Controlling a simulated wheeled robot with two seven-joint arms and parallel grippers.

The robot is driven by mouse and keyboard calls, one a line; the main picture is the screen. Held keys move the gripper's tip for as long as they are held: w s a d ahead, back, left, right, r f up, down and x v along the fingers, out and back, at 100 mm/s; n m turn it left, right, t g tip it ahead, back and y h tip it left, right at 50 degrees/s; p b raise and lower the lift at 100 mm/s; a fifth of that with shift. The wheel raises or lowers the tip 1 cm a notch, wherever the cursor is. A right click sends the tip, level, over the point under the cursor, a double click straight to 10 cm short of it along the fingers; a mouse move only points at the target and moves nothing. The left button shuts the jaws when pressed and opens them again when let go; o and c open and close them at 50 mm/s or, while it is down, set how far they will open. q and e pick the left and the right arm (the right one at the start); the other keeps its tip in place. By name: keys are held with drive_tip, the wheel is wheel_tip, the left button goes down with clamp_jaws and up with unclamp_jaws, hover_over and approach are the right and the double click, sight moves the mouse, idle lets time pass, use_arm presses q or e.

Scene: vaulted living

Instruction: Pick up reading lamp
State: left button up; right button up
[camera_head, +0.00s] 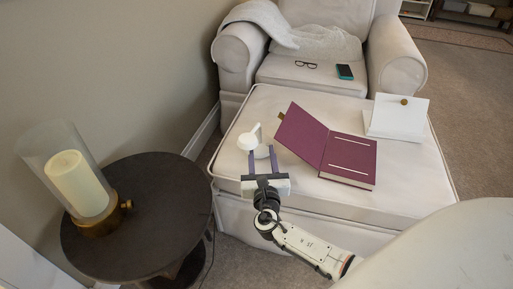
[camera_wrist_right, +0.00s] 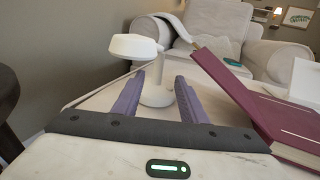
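The reading lamp is a small white lamp (camera_head: 249,139) with a rounded head, a short stem and a round base, upright on the left part of the pale ottoman (camera_head: 235,184). In the right wrist view the lamp (camera_wrist_right: 135,46) stands straight ahead, its stem and base seen between the two purple fingers. My right gripper (camera_head: 260,155) is open, its fingers pointing at the lamp with gaps beside the stem. I cannot tell whether the stem is fully between the fingertips. My left gripper is not in view.
An open purple book (camera_head: 349,158) lies right of the lamp, its raised cover close to my right gripper. A white box (camera_head: 397,119) is farther right. An armchair (camera_head: 396,62) with glasses and a phone stands behind. A dark round table (camera_head: 165,200) with a candle lantern (camera_head: 78,184) is left.

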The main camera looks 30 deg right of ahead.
sight(259, 132)
drive_tip(key=shift+x, duration=1)
drive_tip(key=shift+r+b+x, duration=0.25)
drive_tip(key=shift+b+x, duration=0.3)
drive_tip(key=shift+x, duration=0.8)
drive_tip(key=shift+r+b+x, duration=0.25)
drive_tip(key=shift+b+x, duration=0.25)
drive_tip(key=shift+x, duration=0.9)
drive_tip(key=shift+w+a, duration=0.1)
drive_tip(key=shift+a, duration=0.05)
drive_tip(key=shift+c, duration=0.5)
clamp_jaws()
drive_tip(key=shift+r, duration=0.15)
